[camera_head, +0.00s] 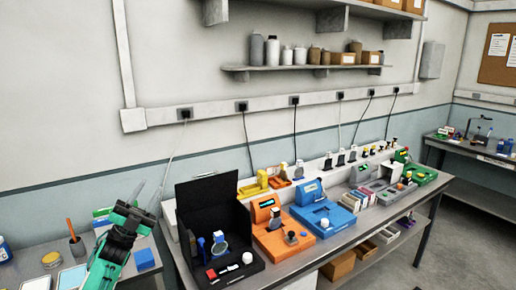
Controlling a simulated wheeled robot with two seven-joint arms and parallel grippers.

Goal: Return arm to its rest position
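My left arm comes in from the bottom left with a green forearm and a dark wrist. My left gripper (149,192) points up and away, in front of the wall and left of the black box. Its two thin grey fingers stand apart, and I see nothing between them. My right gripper is not in view.
A long bench holds an open black box (207,210), an orange module (270,240), a blue module (325,218) and green units (418,174). A side table at lower left holds a pen cup (77,246) and a blue block (144,259). Shelves hang above.

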